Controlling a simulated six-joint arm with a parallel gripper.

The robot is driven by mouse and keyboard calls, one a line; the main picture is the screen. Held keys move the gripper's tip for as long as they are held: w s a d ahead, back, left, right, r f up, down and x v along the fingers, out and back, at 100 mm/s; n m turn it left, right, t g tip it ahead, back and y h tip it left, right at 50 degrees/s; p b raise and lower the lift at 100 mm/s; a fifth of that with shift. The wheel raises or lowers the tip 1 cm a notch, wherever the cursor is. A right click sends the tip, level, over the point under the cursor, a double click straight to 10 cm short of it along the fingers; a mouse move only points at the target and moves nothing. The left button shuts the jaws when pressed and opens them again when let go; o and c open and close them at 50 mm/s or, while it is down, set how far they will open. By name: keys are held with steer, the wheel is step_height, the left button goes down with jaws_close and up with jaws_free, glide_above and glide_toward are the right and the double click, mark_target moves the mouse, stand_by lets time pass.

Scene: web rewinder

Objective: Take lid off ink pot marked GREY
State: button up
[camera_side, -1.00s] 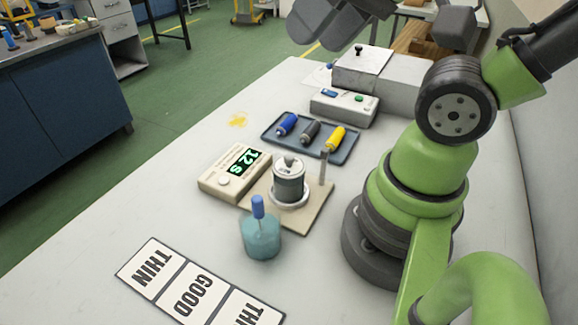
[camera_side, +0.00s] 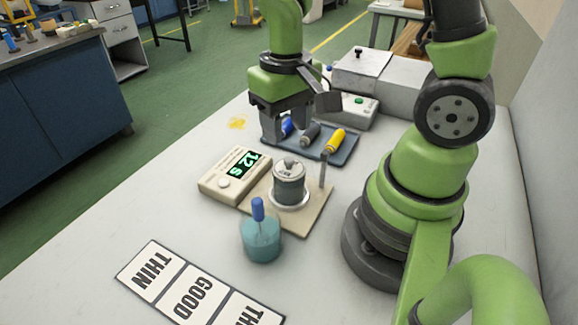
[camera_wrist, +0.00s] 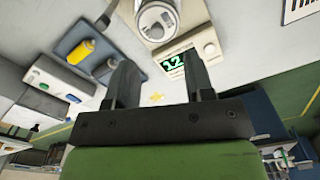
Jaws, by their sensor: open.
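A small dark grey pot (camera_side: 289,190) with a pale lid and a top knob (camera_side: 289,163) stands upright on a beige board. In the wrist view its lid (camera_wrist: 156,19) shows from above at the top edge. I can read no GREY marking on it. A grey bottle (camera_side: 311,133) lies between a blue and a yellow one on a dark tray; it also shows in the wrist view (camera_wrist: 105,69). My gripper (camera_side: 286,132) is open and empty, pointing down over the tray's left end, behind the pot. In the wrist view its fingers (camera_wrist: 158,60) are apart.
A timer box (camera_side: 235,172) reading 12 s sits left of the pot. A thin upright post (camera_side: 323,169) stands to its right. A teal jar (camera_side: 261,240) with a blue-topped stick is in front. A control box (camera_side: 350,108) stands behind the tray (camera_side: 345,152).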

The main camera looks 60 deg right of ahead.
mark_target(289, 159)
steer(key=shift+s+d+f, duration=0.1)
steer(key=shift+f, duration=1.6)
steer(key=shift+s+f, duration=0.1)
steer(key=shift+f, duration=1.55)
jaws_close()
